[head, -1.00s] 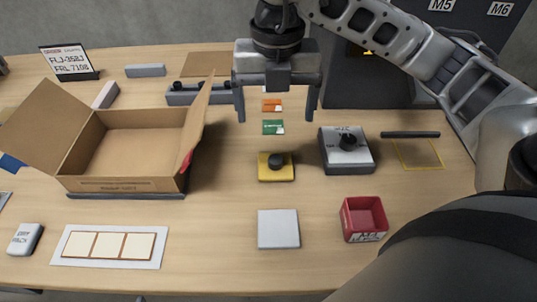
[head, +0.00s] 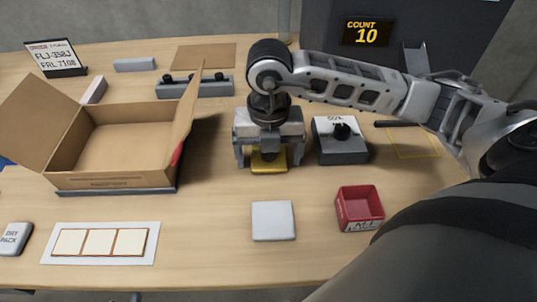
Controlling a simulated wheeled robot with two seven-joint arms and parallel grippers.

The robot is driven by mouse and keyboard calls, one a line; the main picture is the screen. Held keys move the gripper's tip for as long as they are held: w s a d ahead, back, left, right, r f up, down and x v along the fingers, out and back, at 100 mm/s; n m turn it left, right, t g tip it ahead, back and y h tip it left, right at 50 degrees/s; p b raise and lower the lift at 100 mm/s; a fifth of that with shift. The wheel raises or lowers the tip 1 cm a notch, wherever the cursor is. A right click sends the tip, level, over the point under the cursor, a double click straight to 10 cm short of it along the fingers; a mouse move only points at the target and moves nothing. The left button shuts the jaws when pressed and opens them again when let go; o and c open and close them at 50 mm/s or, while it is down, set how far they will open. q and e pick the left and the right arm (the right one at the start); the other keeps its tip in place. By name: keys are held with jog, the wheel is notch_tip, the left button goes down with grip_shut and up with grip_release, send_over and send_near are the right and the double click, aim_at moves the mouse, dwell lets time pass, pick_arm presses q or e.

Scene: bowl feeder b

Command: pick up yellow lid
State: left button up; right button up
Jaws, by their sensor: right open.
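The yellow lid (head: 268,169) lies on the table right of the open carton; it is a flat square, and the dark knob seen on it earlier is now mostly hidden by my gripper. My right gripper (head: 263,163) is open above the lid, pointing down, with one finger on the left side and one on the right side of it. Whether the fingers touch the lid cannot be told. My left gripper does not show.
An open cardboard carton (head: 115,178) stands left. A grey block with a black knob (head: 341,150) stands close right of my gripper. A red bin (head: 359,215) and a pale square pad (head: 273,227) lie in front. A white tray with three cream squares (head: 60,257) is front left.

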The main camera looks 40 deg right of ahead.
jog(key=c, duration=1.1)
jog(key=shift+o, duration=0.2)
